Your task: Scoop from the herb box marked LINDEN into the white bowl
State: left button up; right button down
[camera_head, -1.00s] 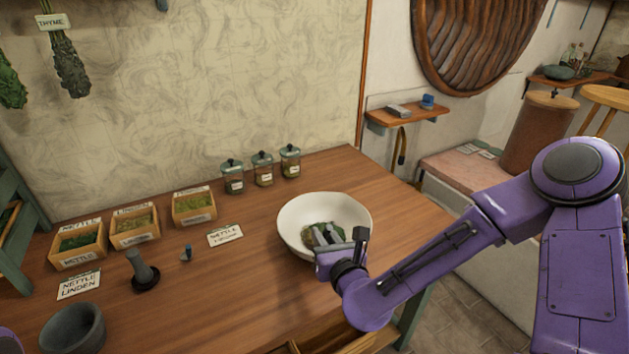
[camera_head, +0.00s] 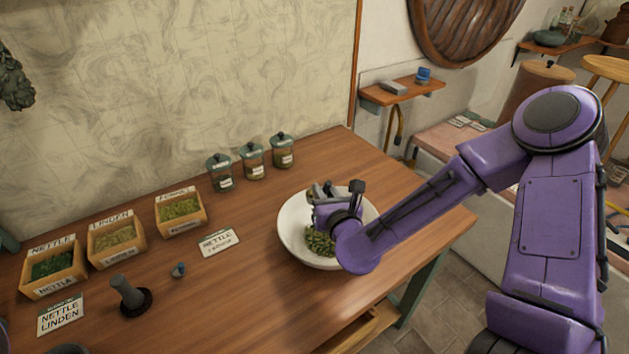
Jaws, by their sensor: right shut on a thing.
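The herb box marked LINDEN (camera_head: 128,256) stands in the middle of three wooden herb boxes at the left of the table and holds yellow-green herb. The white bowl (camera_head: 290,240) stands near the middle of the table with green herb (camera_head: 320,242) in it. My right gripper (camera_head: 325,192) is over the bowl, shut on a small grey tool that seems to be the scoop. The wrist hides most of the tool, and I cannot tell whether it carries herb. My left gripper is not in view.
The NETTLE box (camera_head: 55,267) and a third herb box (camera_head: 181,211) flank LINDEN. A pestle-like object (camera_head: 128,292), a small blue-grey object (camera_head: 179,270) and label cards (camera_head: 219,242) lie in front. Lidded jars (camera_head: 252,161) stand behind. The table's right side is clear.

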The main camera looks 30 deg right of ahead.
jog(key=shift+w+f, duration=0.15)
jog(key=shift+f, duration=0.1)
jog(key=n+g+h+p, duration=0.1)
jog(key=n+g+p, duration=0.1)
jog(key=p, duration=0.1)
jog(key=f+n+g+h+p, duration=0.1)
jog(key=n+g+p, duration=0.1)
jog(key=g+p, duration=0.1)
jog(key=s+f+n+g+h+p, duration=0.1)
jog(key=n+g+p, duration=0.2)
jog(key=p, duration=0.1)
dwell(1.0)
